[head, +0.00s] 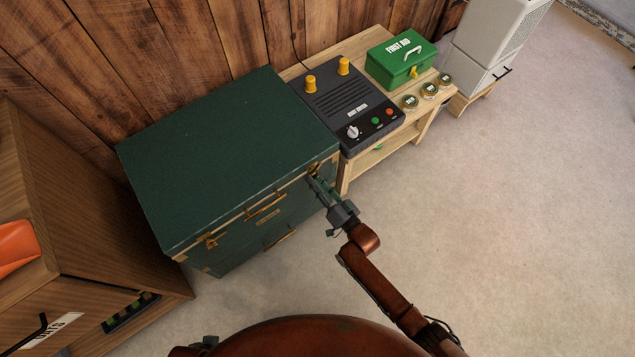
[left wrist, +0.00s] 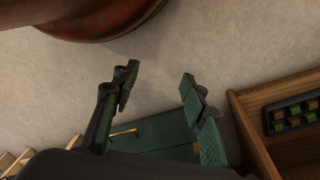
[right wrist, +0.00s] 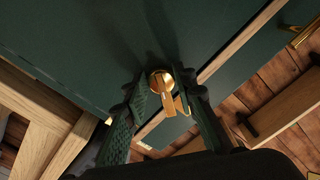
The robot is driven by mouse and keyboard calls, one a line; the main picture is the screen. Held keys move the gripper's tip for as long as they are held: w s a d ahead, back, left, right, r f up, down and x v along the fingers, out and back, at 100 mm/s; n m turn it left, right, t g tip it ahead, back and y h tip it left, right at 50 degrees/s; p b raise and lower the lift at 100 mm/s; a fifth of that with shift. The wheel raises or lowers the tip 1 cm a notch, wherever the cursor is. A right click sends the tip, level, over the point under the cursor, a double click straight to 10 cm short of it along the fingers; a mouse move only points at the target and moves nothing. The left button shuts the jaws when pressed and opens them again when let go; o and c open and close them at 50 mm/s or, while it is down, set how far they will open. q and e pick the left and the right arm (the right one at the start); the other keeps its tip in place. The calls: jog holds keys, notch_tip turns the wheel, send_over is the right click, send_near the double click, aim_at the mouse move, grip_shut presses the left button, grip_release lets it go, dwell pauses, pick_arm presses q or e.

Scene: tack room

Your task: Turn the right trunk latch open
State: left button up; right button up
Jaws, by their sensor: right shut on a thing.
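The dark green trunk (head: 230,150) stands against the plank wall with its lid down. Its right latch (head: 312,170) is brass and sits on the front near the right corner. My right gripper (head: 320,184) reaches it from the front and partly hides it. In the right wrist view the brass latch (right wrist: 161,82) lies between the fingers of my right gripper (right wrist: 165,92), which is shut on it. The left latch (head: 210,241) is on the trunk's front left. My left gripper (left wrist: 158,78) is open and empty, over the floor by the trunk's front.
A wooden bench (head: 350,168) right of the trunk holds a dark grey device (head: 345,100), a green first aid box (head: 400,62) and three small tins (head: 428,91). A wooden cabinet (head: 90,220) stands at left. The floor (head: 520,190) at right is clear.

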pick_arm(q)
jog(key=shift+s+a+r, duration=0.1)
jog(key=shift+s+r, duration=0.05)
pick_arm(e)
jog(key=shift+s+a+r+m, duration=0.1)
jog(key=shift+m, duration=2.65)
jog(key=shift+r+m, duration=0.1)
jog(key=shift+m, duration=2.65)
jog(key=o, duration=1.1)
jog(key=shift+o, duration=0.2)
jog(key=shift+r, duration=0.1)
jog(key=v, duration=1.2)
